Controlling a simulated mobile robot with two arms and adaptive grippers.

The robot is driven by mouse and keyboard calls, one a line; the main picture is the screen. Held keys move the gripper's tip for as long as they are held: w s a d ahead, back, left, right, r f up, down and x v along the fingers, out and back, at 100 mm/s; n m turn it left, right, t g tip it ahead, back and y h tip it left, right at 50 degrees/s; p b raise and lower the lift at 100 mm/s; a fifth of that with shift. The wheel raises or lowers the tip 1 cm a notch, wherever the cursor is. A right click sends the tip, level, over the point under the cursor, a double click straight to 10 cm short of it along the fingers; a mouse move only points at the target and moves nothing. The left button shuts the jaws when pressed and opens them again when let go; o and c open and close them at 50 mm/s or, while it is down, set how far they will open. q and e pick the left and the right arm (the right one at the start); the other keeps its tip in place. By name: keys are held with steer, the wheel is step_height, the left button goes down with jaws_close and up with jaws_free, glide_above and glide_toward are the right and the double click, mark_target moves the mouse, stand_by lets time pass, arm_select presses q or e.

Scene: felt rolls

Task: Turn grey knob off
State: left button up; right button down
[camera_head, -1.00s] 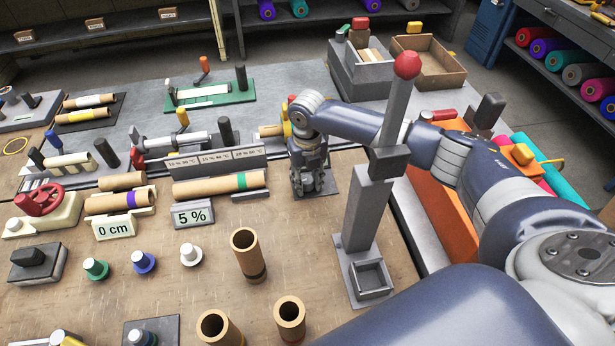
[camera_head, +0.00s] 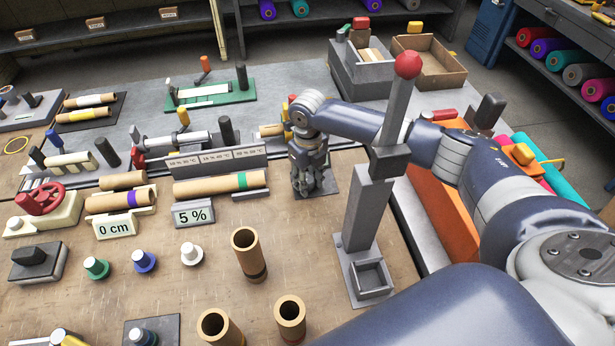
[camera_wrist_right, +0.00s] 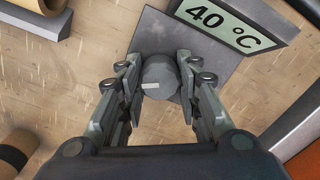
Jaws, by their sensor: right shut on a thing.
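The grey knob (camera_wrist_right: 161,78) shows in the right wrist view, round and faceted with a pale mark on its left side. It sits on a grey plate (camera_wrist_right: 228,70), beside a display (camera_wrist_right: 235,20) reading 40 °C. My right gripper (camera_wrist_right: 160,80) is shut on the knob, one finger on each side. In the head view the right gripper (camera_head: 308,185) points down over the grey plate (camera_head: 329,179) and hides the knob. My left gripper is not in view.
A grey post with a red ball (camera_head: 408,65) stands just right of my right gripper. A felt roll with a green band (camera_head: 220,186) lies to the left. Upright cardboard tubes (camera_head: 249,255) stand in front, with bare wood between.

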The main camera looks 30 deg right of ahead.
steer(key=shift+d+f, duration=0.15)
steer(key=c, duration=1.4)
jaws_free()
steer(key=shift+o, duration=0.2)
steer(key=shift+w, duration=0.1)
steer(key=m+p, duration=0.3)
steer(key=shift+r+p, duration=0.3)
steer(key=shift+f+m+p, duration=0.1)
steer(key=shift+m+p, duration=0.55)
steer(key=shift+m, duration=0.55)
steer(key=shift+f+m, duration=0.2)
steer(key=shift+m, duration=0.1)
